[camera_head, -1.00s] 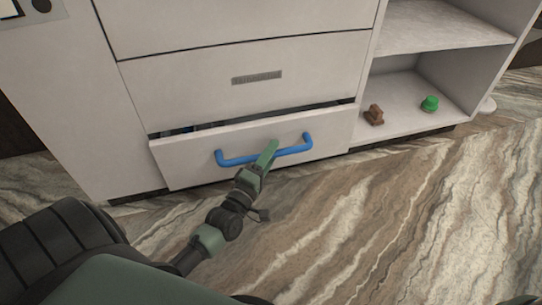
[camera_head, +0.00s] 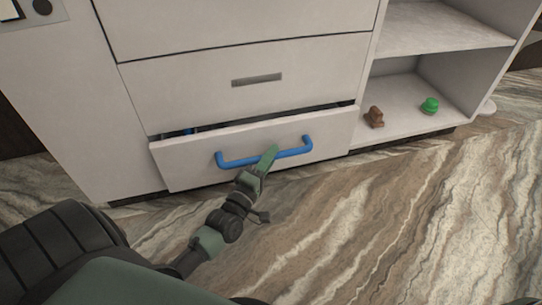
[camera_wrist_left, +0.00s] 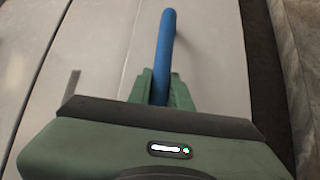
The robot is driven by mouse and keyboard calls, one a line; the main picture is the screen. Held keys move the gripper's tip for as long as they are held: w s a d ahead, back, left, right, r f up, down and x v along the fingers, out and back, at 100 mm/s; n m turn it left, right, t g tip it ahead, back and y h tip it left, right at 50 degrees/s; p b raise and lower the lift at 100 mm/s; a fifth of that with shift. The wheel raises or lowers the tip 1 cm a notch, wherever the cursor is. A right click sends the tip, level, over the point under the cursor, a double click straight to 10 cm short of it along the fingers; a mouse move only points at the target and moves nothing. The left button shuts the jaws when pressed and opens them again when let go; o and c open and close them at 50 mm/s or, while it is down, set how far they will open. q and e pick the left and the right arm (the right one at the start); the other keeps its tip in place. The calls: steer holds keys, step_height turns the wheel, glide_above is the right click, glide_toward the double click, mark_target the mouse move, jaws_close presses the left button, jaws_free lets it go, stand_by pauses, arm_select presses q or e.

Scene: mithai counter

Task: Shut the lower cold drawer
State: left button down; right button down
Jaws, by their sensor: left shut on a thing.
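The lower cold drawer (camera_head: 190,165) is a white front low on the cabinet. It stands slightly open, with a dark gap along its top edge. A blue bar handle (camera_head: 235,161) runs across its front; it also shows in the left wrist view (camera_wrist_left: 166,45). My left gripper (camera_head: 267,158) is at the middle of the handle, shut on it. In the left wrist view its green fingers (camera_wrist_left: 161,88) lie on both sides of the blue bar. My right gripper is in neither view.
A closed drawer with a grey slot pull (camera_head: 257,79) is above. Open shelves on the right hold a brown object (camera_head: 374,117) and a green object (camera_head: 430,105). The marbled floor (camera_head: 400,220) in front is clear.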

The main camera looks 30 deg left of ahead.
mark_target(268, 144)
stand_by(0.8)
arm_select(q)
steer(key=w+a, duration=0.2)
steer(key=a, duration=0.1)
steer(key=shift+w+a+f, duration=0.1)
steer(key=shift+w, duration=0.25)
steer(key=shift+a, duration=0.1)
steer(key=c, duration=1.3)
jaws_free()
steer(key=shift+w, duration=0.1)
